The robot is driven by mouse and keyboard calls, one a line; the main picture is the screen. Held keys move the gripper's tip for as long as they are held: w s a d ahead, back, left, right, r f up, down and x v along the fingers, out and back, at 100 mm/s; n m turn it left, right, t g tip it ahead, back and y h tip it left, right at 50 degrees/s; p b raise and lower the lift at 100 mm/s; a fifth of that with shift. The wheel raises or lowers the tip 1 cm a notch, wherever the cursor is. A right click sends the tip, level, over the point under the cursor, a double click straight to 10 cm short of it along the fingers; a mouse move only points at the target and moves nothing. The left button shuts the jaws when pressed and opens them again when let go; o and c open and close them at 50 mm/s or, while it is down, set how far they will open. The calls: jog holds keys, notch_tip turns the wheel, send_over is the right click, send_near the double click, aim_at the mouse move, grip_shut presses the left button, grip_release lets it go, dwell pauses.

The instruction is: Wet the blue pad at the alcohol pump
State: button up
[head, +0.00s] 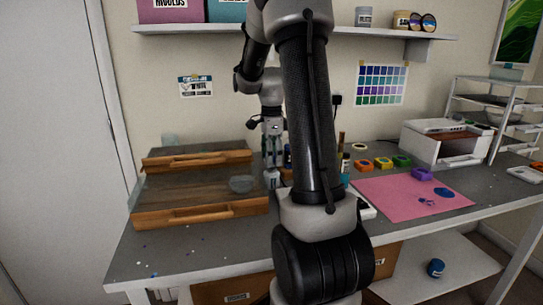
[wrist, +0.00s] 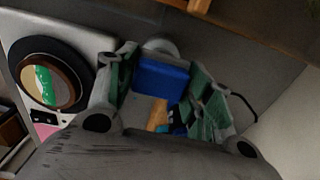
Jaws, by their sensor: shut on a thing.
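The blue pad (wrist: 162,78) is a small blue block between the fingers of my gripper (wrist: 160,92) in the wrist view. The green-lined fingers are shut on it. In the head view my gripper (head: 271,160) points down over the workbench, just right of the wooden tray. The pad cannot be made out there. A pale round top (wrist: 160,47), perhaps the alcohol pump, shows just behind the pad in the wrist view. I cannot tell whether they touch. A pale bottle-like shape (head: 272,179) stands below my gripper in the head view, partly hidden.
A pink mat (head: 400,205), several coloured pots (head: 383,163) and a white machine (head: 430,145) are at right. A round dark dish (wrist: 48,75) sits at left in the wrist view. My arm hides the bench middle.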

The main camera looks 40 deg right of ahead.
jog(key=shift+f, duration=0.8)
dwell(0.5)
dwell(0.4)
jog(key=shift+r, duration=3.5)
